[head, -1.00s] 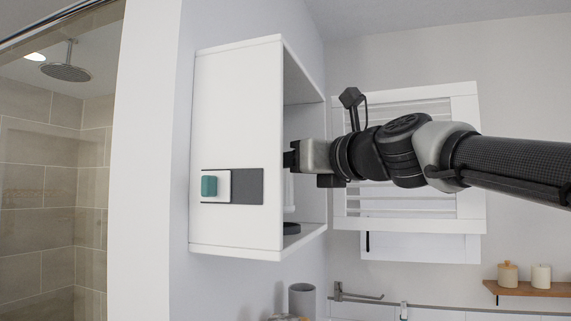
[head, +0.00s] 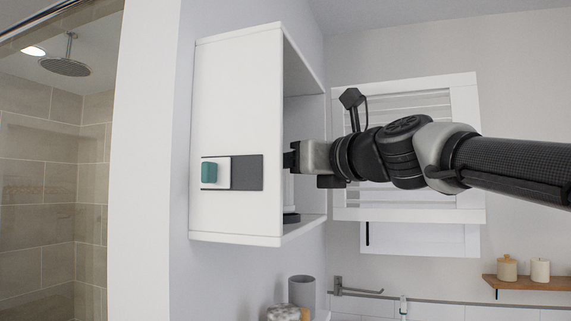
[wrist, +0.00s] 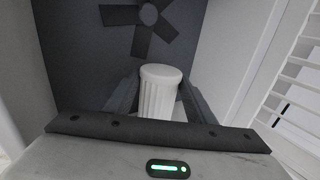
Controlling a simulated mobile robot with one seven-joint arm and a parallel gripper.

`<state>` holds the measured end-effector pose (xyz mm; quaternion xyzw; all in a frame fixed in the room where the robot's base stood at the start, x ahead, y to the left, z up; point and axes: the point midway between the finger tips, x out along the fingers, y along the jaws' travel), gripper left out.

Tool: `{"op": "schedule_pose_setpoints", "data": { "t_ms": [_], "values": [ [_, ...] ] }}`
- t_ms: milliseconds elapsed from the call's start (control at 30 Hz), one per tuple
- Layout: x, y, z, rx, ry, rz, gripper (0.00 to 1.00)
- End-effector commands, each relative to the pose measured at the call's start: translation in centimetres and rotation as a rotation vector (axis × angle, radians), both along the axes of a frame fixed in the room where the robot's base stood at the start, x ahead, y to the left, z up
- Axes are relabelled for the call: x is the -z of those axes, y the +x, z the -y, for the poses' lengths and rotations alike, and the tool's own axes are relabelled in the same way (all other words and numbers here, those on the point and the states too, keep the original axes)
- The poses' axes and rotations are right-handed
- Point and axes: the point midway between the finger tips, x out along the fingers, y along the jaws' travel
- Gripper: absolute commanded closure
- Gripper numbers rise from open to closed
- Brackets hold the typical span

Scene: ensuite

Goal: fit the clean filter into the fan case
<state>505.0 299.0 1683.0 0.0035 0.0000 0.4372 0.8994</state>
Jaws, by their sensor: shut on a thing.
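The fan case (head: 237,110) is a white box on the wall, open on its right side. A dark fan (wrist: 148,15) shows on its dark inner wall in the wrist view. My gripper (head: 289,160) reaches into the open side. In the wrist view its dark fingers (wrist: 160,84) are shut on the clean filter (wrist: 160,93), a white ribbed cylinder. In the head view a white strip of the filter (head: 288,188) shows below the fingers, just above a dark round seat (head: 291,218) on the case floor. I cannot tell whether they touch.
A teal knob (head: 208,172) on a slider sits on the case's front. A white louvred shutter (head: 440,203) is behind my arm. A grey cup (head: 302,290) stands below the case. A wooden shelf (head: 530,283) with jars is at lower right.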

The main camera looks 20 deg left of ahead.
Motion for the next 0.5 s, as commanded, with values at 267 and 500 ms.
{"op": "schedule_pose_setpoints", "data": {
  "t_ms": [267,500],
  "values": [
    [0.64,0.00,0.00,0.000,-0.001,0.001,0.73],
    [1.11,-0.01,-0.03,0.000,0.000,0.000,0.73]
  ]
}}
